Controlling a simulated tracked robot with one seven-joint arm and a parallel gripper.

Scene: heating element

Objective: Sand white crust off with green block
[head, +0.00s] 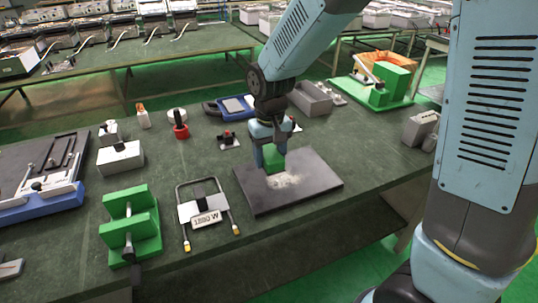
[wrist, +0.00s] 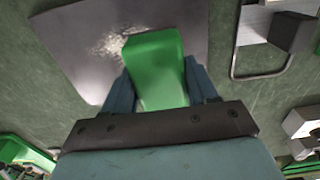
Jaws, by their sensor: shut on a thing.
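The green block (head: 273,158) is held in my gripper (head: 271,148), over the dark grey metal plate (head: 312,178) on the table. The white crust (head: 284,181) is a pale patch on the plate, just below the block. In the wrist view the green block (wrist: 156,66) sits between the two fingers of my gripper (wrist: 160,82), and the crust (wrist: 110,42) shows beside the block. Part of the crust is hidden by the block in the wrist view. I cannot tell whether the block touches the plate.
A heating element with a label (head: 203,213) lies left of the plate. A green fixture (head: 132,225) stands further left. A blue-and-grey tool (head: 232,106) and a grey box (head: 311,98) lie behind.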

